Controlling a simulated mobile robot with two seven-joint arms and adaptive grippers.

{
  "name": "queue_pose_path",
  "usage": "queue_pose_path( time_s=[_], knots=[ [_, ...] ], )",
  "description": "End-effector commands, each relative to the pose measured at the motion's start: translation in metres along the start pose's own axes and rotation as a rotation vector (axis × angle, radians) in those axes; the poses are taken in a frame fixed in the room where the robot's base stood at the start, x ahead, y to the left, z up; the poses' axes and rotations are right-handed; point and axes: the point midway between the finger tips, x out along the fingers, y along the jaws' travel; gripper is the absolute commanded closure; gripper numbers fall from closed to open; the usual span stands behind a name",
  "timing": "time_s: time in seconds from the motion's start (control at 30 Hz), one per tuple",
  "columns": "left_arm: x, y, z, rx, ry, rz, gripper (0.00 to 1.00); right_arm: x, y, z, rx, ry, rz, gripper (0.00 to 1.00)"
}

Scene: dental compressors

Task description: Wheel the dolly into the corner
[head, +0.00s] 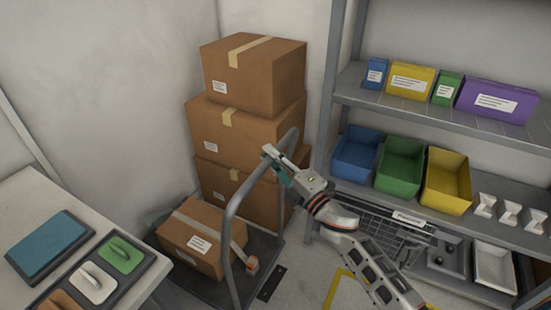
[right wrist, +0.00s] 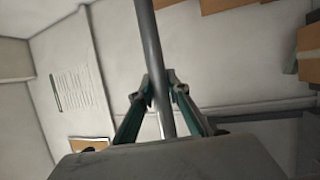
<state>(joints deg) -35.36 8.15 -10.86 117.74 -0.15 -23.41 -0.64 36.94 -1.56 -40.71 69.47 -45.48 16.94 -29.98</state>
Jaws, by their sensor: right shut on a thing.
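The dolly (head: 207,287) is a dark flat platform with a grey tubular push handle (head: 231,216) that rises and arches to the right. My right gripper (head: 275,165) is at the upper part of the handle, shut on it. In the right wrist view the handle bar (right wrist: 153,45) runs between the two fingers (right wrist: 160,97). A cardboard box (head: 200,234) with tape and a white label rides on the dolly. The corner (head: 217,20) of the walls is behind a stack of cardboard boxes (head: 253,75). My left gripper is not in view.
A shelf unit (head: 450,128) with coloured boxes and bins stands at the right. A table (head: 40,195) with a teal pad and a tray of handled blocks is at the left. Yellow floor tape (head: 335,285) shows on the floor right of the dolly.

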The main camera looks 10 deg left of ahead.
Motion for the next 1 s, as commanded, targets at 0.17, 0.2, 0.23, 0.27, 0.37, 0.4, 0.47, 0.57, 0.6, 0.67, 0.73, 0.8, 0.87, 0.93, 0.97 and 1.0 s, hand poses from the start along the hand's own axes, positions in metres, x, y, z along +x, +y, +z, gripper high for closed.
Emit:
queue_pose_path(
  time_s=[0.17,0.2,0.23,0.27,0.37,0.4,0.47,0.57,0.6,0.67,0.73,0.8,0.87,0.93,0.97,1.0],
  knots=[
    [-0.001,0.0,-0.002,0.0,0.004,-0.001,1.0,0.003,0.001,-0.001,-0.001,-0.001,0.001,1.0],
    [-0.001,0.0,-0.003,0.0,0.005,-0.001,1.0,0.003,0.001,-0.001,-0.001,-0.001,0.001,1.0],
    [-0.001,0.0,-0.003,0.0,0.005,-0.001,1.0,0.003,0.001,-0.001,-0.001,-0.001,0.001,1.0],
    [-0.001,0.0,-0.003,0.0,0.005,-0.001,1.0,0.003,0.001,-0.001,-0.001,-0.001,0.001,1.0],
    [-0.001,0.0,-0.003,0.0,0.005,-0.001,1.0,0.003,0.002,-0.001,-0.002,-0.001,0.001,1.0],
    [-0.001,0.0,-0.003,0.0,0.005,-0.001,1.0,0.003,0.002,-0.001,-0.002,-0.001,0.002,0.76],
    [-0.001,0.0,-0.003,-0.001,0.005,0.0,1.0,0.003,0.002,-0.002,-0.001,0.0,0.002,0.66],
    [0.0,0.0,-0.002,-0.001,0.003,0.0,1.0,0.003,0.001,-0.001,-0.001,0.0,0.001,0.66],
    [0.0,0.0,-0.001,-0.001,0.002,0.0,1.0,0.002,0.001,-0.001,-0.001,0.0,0.001,0.66],
    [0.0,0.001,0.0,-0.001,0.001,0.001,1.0,0.002,0.001,-0.001,-0.001,0.0,0.001,0.66],
    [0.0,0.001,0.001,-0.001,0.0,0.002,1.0,0.002,0.001,-0.001,-0.001,-0.001,0.001,0.66],
    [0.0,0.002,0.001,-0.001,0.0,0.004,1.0,0.001,0.001,-0.001,-0.001,-0.001,0.0,0.66],
    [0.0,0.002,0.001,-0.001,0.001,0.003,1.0,-0.002,0.0,-0.001,-0.001,-0.001,0.0,0.66],
    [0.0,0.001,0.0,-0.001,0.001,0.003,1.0,-0.009,0.0,0.0,-0.003,-0.002,0.0,0.66],
    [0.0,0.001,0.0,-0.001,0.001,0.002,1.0,-0.013,0.0,0.0,-0.003,-0.002,0.0,0.66],
    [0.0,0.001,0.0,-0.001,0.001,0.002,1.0,-0.019,-0.001,0.0,-0.003,-0.002,-0.001,0.66]
  ],
)
